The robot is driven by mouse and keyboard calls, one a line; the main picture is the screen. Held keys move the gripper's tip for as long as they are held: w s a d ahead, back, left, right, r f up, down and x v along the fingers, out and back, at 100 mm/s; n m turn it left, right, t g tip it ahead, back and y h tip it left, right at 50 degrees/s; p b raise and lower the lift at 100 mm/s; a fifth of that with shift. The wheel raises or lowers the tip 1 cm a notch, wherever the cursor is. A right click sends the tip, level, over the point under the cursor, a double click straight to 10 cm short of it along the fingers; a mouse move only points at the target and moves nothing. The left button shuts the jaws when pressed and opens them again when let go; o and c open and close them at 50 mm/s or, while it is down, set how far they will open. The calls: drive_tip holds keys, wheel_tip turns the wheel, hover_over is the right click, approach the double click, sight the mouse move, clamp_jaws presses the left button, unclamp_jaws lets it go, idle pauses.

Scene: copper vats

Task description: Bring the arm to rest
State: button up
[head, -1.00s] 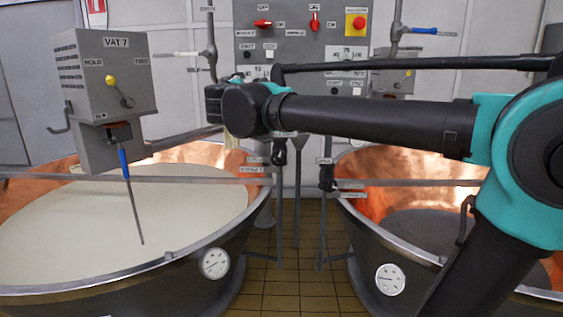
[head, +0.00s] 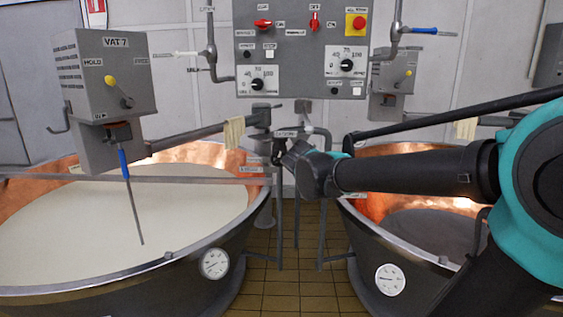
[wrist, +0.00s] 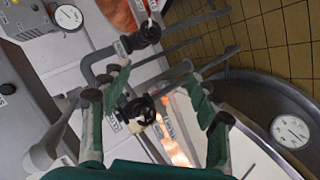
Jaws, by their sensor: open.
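My arm reaches in from the right in the head view, its dark end joint (head: 312,172) in front of the gap between the two vats. My gripper is not clearly visible there, hidden behind or merging with the dark wrist. In the wrist view my gripper (wrist: 157,88) has its green-padded fingers spread apart with nothing between them. Beyond the fingers are pipes and a black valve handwheel (wrist: 139,109); I cannot tell how far off they are.
Left is a copper vat of pale liquid (head: 180,215) under the VAT 7 box (head: 105,75). Right is another copper vat (head: 372,205), partly behind my arm. A control panel (head: 300,65) hangs at the back. The tiled floor (head: 300,290) between the vats is clear.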

drive_tip(key=s+d+f+m+g+y, duration=0.2)
drive_tip(key=s+d+f+m, duration=0.3)
drive_tip(key=f, duration=0.4)
drive_tip(key=s+d+f+m+g+y, duration=0.1)
drive_tip(key=s+d+f+m, duration=0.25)
drive_tip(key=s+f, duration=0.45)
drive_tip(key=s+f+g, duration=0.3)
drive_tip(key=s+f, duration=0.5)
drive_tip(key=s, duration=0.3)
drive_tip(key=shift+s+a+f+m, duration=0.25)
drive_tip(key=shift+s+f+m, duration=0.1)
drive_tip(key=shift+c, duration=0.6)
